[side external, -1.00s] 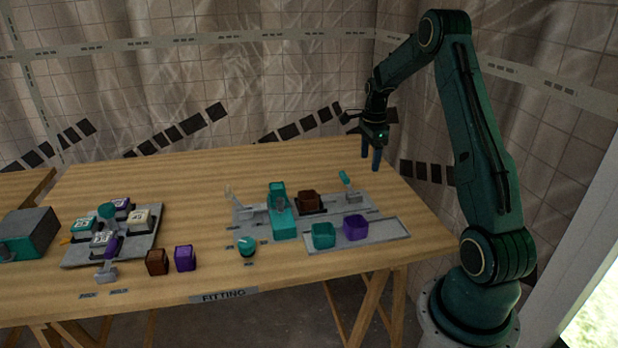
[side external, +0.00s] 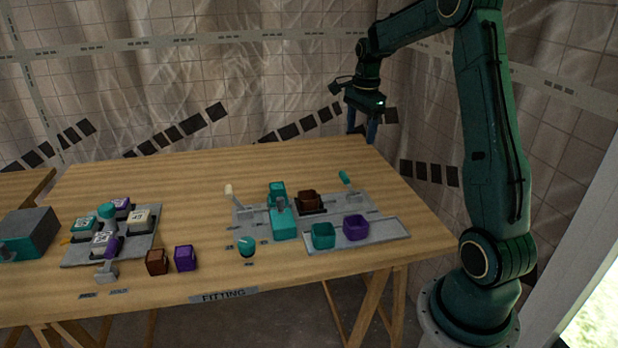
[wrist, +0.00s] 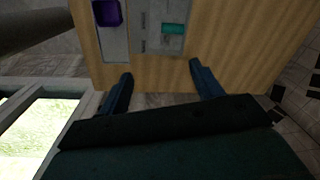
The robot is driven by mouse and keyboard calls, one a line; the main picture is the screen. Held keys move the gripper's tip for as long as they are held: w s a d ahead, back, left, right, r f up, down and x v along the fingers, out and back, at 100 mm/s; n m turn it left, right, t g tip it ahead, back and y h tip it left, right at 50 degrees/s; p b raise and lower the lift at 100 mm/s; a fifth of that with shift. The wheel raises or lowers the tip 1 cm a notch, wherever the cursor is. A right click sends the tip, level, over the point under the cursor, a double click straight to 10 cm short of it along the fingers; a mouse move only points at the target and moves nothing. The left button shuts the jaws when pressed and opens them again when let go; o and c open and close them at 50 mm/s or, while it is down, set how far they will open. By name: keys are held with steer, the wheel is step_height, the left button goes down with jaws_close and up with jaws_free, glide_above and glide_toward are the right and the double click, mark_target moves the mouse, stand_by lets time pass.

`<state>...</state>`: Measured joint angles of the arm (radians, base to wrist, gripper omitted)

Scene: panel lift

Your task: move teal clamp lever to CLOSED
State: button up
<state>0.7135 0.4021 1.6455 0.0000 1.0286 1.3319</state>
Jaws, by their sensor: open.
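The teal-handled lever (side external: 345,178) stands at the back right of a grey panel (side external: 372,203), its grey stem leaning a little. In the wrist view a teal piece (wrist: 173,29), apparently this lever's handle, shows on the grey panel beyond my fingertips. My gripper (side external: 361,136) is open and empty, with its blue fingers pointing down, above the table's back right edge and behind the lever. In the wrist view my gripper's fingers (wrist: 160,70) are spread apart, with nothing between them. I cannot read any position label at the lever.
A teal clamp block (side external: 283,222), a brown block (side external: 308,201), a pale-handled lever (side external: 229,192) and a teal knob (side external: 246,247) are on or near the panel. A tray (side external: 393,230) holds a teal block (side external: 323,236) and a purple block (side external: 356,228).

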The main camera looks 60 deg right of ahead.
steer(key=s+a+r+n, duration=0.1)
steer(key=a+r+n, duration=0.2)
steer(key=a, duration=0.3)
steer(key=s+a+r+n+t, duration=0.1)
steer(key=a+r+n, duration=0.3)
steer(key=a, duration=0.3)
steer(key=shift+a+r+n+t, duration=0.15)
steer(key=shift+a+n+t, duration=0.15)
steer(key=shift+n, duration=0.1)
steer(key=shift+s+a, duration=0.1)
steer(key=shift+s, duration=0.05)
steer(key=s+a+n+t, duration=0.3)
steer(key=s+a+n, duration=1.2)
steer(key=a, duration=0.2)
steer(key=shift+s+a+r+n+y, duration=0.15)
steer(key=shift+s+n+y, duration=0.15)
steer(key=shift+s, duration=0.05)
